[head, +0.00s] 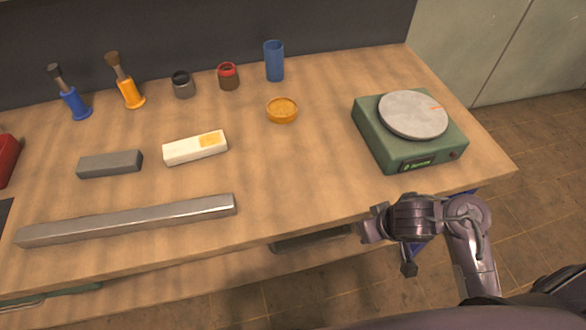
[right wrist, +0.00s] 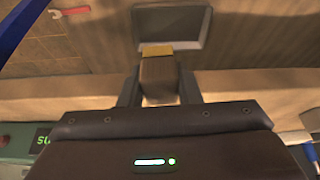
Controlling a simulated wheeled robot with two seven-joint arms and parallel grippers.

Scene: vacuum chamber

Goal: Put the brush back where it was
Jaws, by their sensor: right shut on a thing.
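My right gripper (head: 372,228) is low at the table's front edge, in front of the green scale. In the right wrist view, its two fingers (right wrist: 160,92) are shut on a brown block-like piece with a yellow far end, which I take for the brush (right wrist: 158,72). In the head view the held piece is hidden or too small to make out. Beyond it in the wrist view is a grey rectangular tray or recess (right wrist: 185,18); a grey shape below the table edge (head: 310,239) shows in the head view. My left gripper is not in view.
The wooden table (head: 300,180) holds a green scale (head: 405,150), an orange dish (head: 282,110), a blue cup (head: 274,62), a white block (head: 185,150), a grey block (head: 110,164) and a long metal bar (head: 130,220). A red wrench (right wrist: 70,12) shows in the wrist view. The table's front middle is clear.

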